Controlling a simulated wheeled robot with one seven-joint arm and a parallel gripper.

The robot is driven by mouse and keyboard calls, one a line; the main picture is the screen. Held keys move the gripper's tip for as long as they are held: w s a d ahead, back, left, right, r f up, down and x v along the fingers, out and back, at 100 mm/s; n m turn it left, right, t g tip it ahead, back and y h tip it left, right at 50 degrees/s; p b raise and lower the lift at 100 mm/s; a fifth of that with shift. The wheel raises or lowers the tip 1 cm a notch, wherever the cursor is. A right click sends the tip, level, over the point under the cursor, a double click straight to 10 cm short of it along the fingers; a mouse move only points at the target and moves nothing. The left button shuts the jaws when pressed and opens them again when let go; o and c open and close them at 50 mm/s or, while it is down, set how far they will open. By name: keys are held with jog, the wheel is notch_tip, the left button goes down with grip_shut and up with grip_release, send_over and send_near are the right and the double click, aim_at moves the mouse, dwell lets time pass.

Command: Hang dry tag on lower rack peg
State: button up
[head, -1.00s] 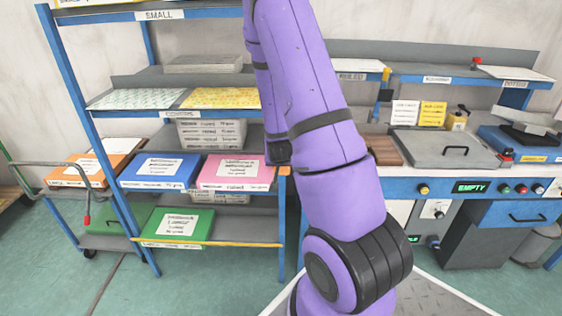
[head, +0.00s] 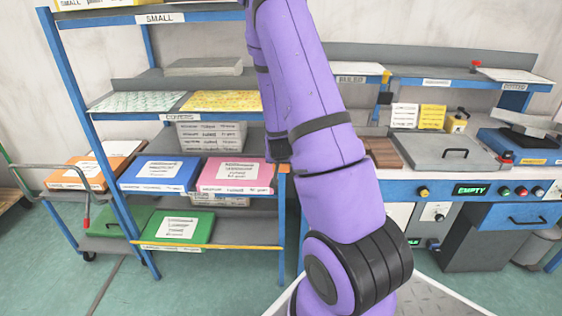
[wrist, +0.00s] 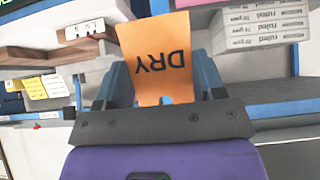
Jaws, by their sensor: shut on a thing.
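The orange dry tag (wrist: 156,45) shows in the wrist view, with "DRY" reading upside down. My gripper (wrist: 162,78) is shut on the tag's near end, between its two blue fingers, and the rest of the tag sticks out beyond them. The rack (head: 112,190) is the blue-framed shelving at left in the head view. I cannot make out the lower peg in either view. In the head view my purple arm hides the gripper and part of the rack's right side. A small orange patch shows by the rack's right post; I cannot tell what it is.
Blue (head: 160,172), pink (head: 236,173) and green (head: 178,226) boxes sit on the rack's lower shelves. A grey workbench with a lidded unit (head: 452,150) and an "EMPTY" display (head: 471,190) stands at right. White ruled boxes (wrist: 258,22) are close by in the wrist view.

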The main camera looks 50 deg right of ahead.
jog(key=shift+w+d+f, duration=0.2)
jog(key=shift+w+d, duration=0.45)
jog(key=shift+d, duration=0.1)
jog(key=shift+w+d+f, duration=0.15)
jog(key=shift+w+d, duration=0.45)
jog(key=shift+d, duration=0.1)
jog(key=shift+w+d+f, duration=0.2)
jog(key=shift+w+d, duration=0.45)
jog(key=shift+d, duration=0.1)
jog(key=o, duration=0.9)
jog(key=v, duration=1)
jog(key=shift+s+a+r, duration=0.1)
jog(key=shift+s+r, duration=0.1)
jog(key=shift+r, duration=0.1)
